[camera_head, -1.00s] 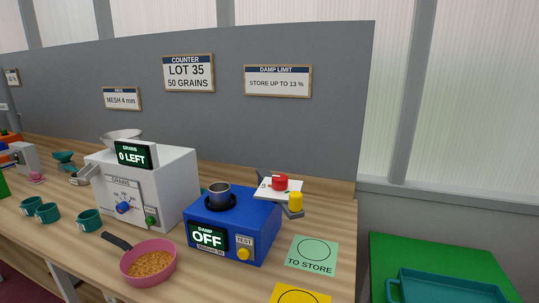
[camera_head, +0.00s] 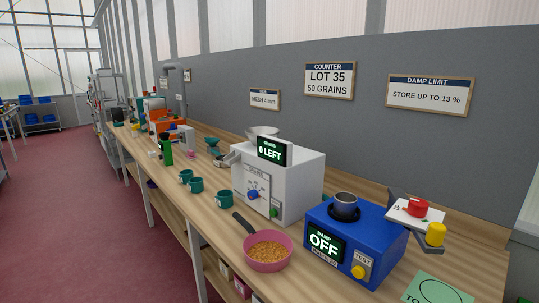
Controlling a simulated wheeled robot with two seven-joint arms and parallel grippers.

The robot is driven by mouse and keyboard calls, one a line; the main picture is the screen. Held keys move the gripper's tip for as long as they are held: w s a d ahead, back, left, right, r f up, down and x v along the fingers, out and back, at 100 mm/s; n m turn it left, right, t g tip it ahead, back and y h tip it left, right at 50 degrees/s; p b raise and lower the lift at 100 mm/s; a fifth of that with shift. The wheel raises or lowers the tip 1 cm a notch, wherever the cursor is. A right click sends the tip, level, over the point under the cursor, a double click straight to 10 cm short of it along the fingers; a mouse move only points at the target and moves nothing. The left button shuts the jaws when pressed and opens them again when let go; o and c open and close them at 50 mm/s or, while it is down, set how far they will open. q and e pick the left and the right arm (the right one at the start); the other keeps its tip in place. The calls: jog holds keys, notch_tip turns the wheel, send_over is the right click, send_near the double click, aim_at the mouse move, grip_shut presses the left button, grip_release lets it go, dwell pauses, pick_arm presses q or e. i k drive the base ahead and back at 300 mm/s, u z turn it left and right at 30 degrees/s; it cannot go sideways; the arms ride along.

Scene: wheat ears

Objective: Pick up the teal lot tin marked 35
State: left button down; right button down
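Several small teal tins stand on the bench to the left of the white counter machine. One teal tin (camera_head: 224,198) is nearest the machine, another teal tin (camera_head: 196,185) is just left of it, and a third teal tin (camera_head: 186,176) is behind that. No number can be read on any of them from here. A sign (camera_head: 329,80) on the grey wall reads LOT 35, 50 GRAINS. Neither of my grippers shows in the view.
The white counter machine (camera_head: 306,176) reads 0 LEFT. A pink pan of grains (camera_head: 268,266) sits near the bench's front edge. Open red floor (camera_head: 90,220) lies left of the bench.

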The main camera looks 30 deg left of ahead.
aim_at(224, 198)
jog(key=u, duration=1.3)
jog(key=k, duration=0.5)
jog(key=u, duration=1.15)
jog(key=i, duration=1)
jog(key=z, duration=2.85)
jog(key=i, duration=0.1)
jog(key=u, duration=0.35)
